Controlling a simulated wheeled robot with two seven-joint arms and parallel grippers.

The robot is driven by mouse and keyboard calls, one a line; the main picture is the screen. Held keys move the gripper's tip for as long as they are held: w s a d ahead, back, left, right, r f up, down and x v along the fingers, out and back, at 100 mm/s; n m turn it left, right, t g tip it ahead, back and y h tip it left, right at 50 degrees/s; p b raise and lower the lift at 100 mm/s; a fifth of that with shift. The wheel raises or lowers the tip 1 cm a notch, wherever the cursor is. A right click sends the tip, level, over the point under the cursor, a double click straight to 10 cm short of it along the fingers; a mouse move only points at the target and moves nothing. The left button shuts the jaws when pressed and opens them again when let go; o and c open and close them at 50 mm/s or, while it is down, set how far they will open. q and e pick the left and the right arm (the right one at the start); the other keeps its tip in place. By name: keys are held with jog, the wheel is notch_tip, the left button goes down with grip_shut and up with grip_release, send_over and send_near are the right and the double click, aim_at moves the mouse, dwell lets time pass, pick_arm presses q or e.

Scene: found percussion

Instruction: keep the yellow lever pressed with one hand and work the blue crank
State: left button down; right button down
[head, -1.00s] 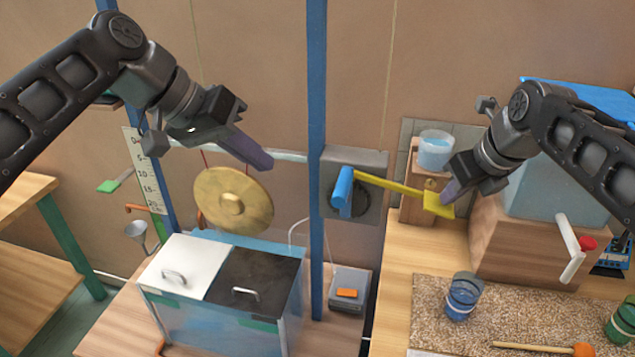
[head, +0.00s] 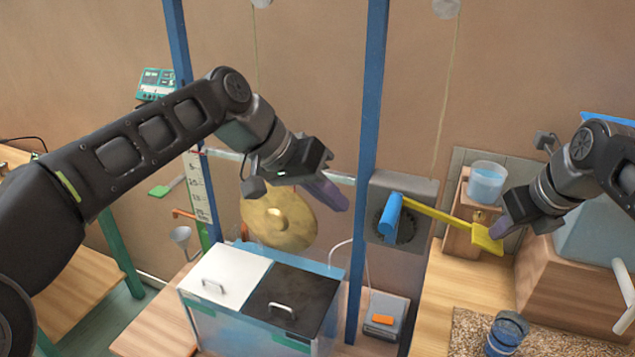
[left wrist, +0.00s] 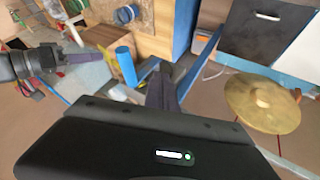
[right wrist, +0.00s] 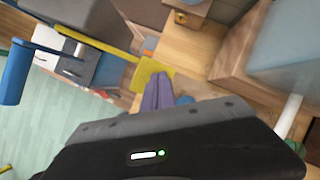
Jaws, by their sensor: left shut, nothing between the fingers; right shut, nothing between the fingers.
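The yellow lever (head: 485,236) reaches right from a grey box and ends in a flat paddle. The paddle also shows in the right wrist view (right wrist: 150,74). My right gripper (head: 497,231) is shut and empty, its fingertips at the paddle's right end; I cannot tell whether they touch it. The blue crank (head: 390,216) is a blue handle in front of a dark round disc on the same box; it also shows in the left wrist view (left wrist: 126,66). My left gripper (head: 337,200) is shut and empty, left of the crank and apart from it.
A blue post (head: 367,150) stands between my left gripper and the crank. A gong (head: 278,218) hangs left of it, above a tank with a white lid (head: 228,277) and a black lid (head: 290,302). A water cup (head: 487,184) stands on a wooden block behind the lever.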

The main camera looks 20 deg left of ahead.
aim_at(388, 235)
pick_arm(q)
jog(key=d, duration=0.3)
jog(key=w+d+f, duration=0.1)
jog(key=d, duration=0.1)
jog(key=shift+d+f, duration=0.1)
jog(key=shift+d, duration=0.05)
jog(key=shift+d+y, duration=0.4)
jog(key=shift+d, duration=0.05)
dwell(0.3)
